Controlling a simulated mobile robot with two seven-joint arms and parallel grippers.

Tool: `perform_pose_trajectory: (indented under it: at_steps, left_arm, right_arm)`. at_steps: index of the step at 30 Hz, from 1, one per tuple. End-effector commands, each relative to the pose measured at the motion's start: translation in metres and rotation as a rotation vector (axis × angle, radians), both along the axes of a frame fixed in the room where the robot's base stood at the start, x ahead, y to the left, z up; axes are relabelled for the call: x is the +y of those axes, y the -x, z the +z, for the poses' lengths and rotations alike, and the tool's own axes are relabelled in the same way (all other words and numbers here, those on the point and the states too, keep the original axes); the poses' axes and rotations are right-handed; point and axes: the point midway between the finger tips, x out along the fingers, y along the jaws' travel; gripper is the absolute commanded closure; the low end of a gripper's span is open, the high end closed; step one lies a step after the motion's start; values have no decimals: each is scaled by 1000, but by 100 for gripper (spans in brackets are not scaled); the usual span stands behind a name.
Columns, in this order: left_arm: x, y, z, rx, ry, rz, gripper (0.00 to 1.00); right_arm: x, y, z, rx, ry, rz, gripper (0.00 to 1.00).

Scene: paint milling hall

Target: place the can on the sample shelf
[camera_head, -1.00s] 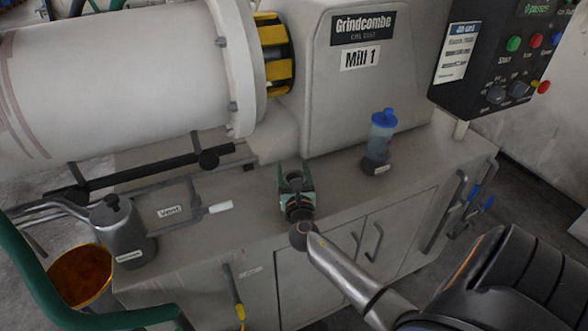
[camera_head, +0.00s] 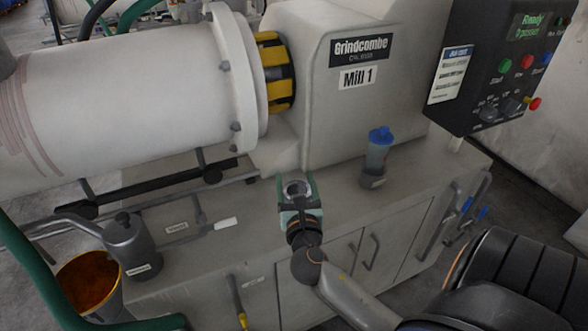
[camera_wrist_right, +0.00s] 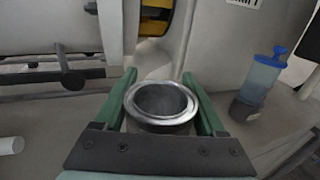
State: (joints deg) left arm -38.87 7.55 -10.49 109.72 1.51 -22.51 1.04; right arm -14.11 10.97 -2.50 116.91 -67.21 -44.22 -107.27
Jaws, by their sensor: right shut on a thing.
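A small open metal can (camera_wrist_right: 160,102) with a shiny rim is between the green fingers of my right gripper (camera_wrist_right: 165,95) in the right wrist view. The gripper is shut on it, and the can looks upright and empty inside as far as I can see. In the head view the can (camera_head: 295,188) shows at the tip of my right gripper (camera_head: 297,192), in front of the Mill 1 housing and over the grey cabinet top. I cannot tell how high it is above that top. I cannot make out a sample shelf for certain. My left gripper is not in view.
A blue-lidded bottle (camera_head: 377,158) stands on the cabinet top (camera_head: 335,195) to the right of the can. A dark grey canister (camera_head: 130,245) stands at the left, above an orange-filled bucket (camera_head: 90,280). A control panel (camera_head: 505,65) overhangs the right end.

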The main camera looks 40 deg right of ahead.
Motion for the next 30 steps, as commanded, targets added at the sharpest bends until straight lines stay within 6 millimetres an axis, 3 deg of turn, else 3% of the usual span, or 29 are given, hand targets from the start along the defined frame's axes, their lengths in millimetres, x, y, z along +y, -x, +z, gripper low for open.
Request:
perform_pose_trajectory:
  at_steps: [6, 11, 18, 22, 25, 30]
  left_arm:
    - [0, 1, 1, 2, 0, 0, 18]
    - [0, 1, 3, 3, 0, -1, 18]
    - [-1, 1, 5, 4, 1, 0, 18]
    - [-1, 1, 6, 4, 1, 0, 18]
    - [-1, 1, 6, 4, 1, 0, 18]
    - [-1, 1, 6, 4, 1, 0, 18]
  right_arm:
    - [17, 20, 12, -1, -1, 1, 91]
    - [39, 21, 24, -10, 6, 74, 91]
    - [128, 20, 49, -18, 12, 418, 91]
    - [164, 29, 53, -7, 6, 559, 91]
    - [177, 34, 54, -2, 0, 612, 91]
    - [181, 35, 54, -1, -1, 624, 91]
